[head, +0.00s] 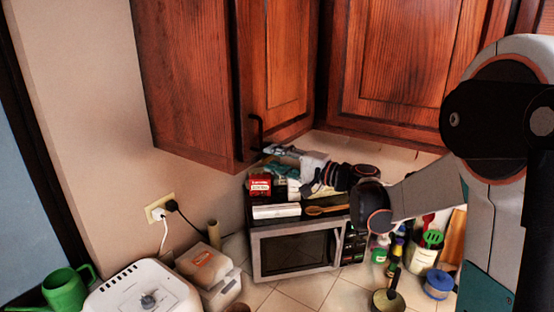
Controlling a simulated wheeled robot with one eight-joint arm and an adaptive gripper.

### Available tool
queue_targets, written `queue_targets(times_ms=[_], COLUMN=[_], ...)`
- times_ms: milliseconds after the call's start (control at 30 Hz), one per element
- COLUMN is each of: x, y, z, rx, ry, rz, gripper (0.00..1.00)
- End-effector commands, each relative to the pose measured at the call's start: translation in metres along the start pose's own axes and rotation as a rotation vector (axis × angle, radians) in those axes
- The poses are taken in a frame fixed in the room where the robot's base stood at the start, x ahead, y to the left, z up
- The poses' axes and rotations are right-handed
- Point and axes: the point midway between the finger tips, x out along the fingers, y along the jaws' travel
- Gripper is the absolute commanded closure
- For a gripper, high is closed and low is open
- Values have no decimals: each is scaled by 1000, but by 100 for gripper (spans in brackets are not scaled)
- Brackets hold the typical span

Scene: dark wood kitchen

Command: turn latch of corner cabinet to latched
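The wooden corner cabinet (275,70) hangs on the wall at upper centre, with reddish-brown panelled doors. A dark upright handle or latch (256,132) sits low on its left door, near the door's edge. The doors look shut; whether the latch is turned is too small to tell. My arm comes in from the right and its far end reaches to the front of the microwave's right top corner.
A microwave (294,254) stands below the cabinet, with boxes, cloths and a wooden spoon (327,210) on top. A white toaster (143,290), a green watering can (66,291) and a lidded box (208,270) stand at lower left. Utensils (432,240) and bottles crowd the right.

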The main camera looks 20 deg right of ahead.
Motion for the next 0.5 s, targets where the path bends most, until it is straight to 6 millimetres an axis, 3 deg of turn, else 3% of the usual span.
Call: queue_targets(times_ms=[100,233,267,500], x=[0,0,0,0], y=[0,0,0,0], z=[0,0,0,0], rx=[0,0,0,3], ry=[0,0,0,0], rz=[0,0,0,0], gripper=[68,98,100,100])
